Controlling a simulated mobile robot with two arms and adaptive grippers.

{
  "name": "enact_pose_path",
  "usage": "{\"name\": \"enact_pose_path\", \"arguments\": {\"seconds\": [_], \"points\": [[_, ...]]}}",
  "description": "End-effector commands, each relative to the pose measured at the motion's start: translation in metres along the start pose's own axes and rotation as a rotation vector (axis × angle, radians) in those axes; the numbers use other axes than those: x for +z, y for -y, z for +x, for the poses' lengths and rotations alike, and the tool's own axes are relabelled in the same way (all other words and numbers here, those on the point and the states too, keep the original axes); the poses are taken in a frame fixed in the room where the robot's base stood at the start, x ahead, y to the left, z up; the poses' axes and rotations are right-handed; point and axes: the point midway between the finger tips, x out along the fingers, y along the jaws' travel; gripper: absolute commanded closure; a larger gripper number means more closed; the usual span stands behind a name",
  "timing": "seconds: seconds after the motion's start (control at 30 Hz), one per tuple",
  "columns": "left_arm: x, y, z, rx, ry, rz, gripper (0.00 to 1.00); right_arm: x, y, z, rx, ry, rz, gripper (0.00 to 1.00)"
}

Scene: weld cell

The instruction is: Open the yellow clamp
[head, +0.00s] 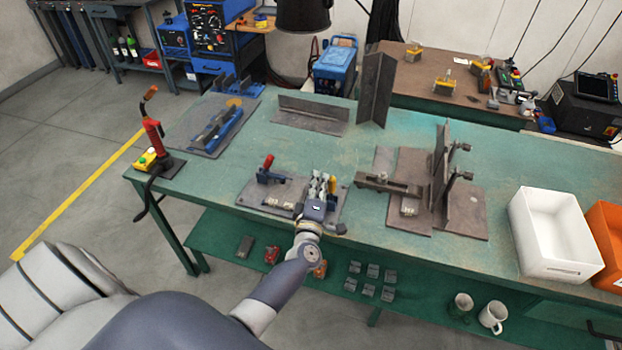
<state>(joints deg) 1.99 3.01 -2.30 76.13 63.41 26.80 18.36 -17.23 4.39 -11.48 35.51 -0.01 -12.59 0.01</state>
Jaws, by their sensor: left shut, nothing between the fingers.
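My left gripper (320,186) reaches over the grey fixture plate (249,194) near the front edge of the green bench. Its fingers are close together and I see nothing held between them. A blue toggle clamp (268,173) with a red handle stands on the plate, to the left of the gripper and apart from it. My right gripper is not in view.
Angled steel plates (440,190) stand on a fixture right of my gripper. A white bin (556,262) and an orange bin (607,235) sit at right. A red torch (153,135) stands at the left corner. Small parts and mugs (492,317) lie on the lower shelf.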

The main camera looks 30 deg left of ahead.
Motion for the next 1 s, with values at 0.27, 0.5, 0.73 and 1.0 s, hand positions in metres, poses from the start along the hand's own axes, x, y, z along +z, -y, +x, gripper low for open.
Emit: {"name": "enact_pose_path", "arguments": {"seconds": [0.27,0.5,0.73,1.0], "points": [[0.023,-0.010,-0.003,0.033,0.000,0.234,1.00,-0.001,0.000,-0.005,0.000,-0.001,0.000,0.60],[0.037,-0.014,-0.005,0.055,0.000,0.378,1.00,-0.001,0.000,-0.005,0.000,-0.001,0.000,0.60],[0.044,-0.014,-0.006,0.065,0.000,0.452,1.00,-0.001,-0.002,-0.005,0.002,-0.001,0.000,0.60],[0.046,-0.015,-0.007,0.069,-0.001,0.475,1.00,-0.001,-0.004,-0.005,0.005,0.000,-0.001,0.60]]}}
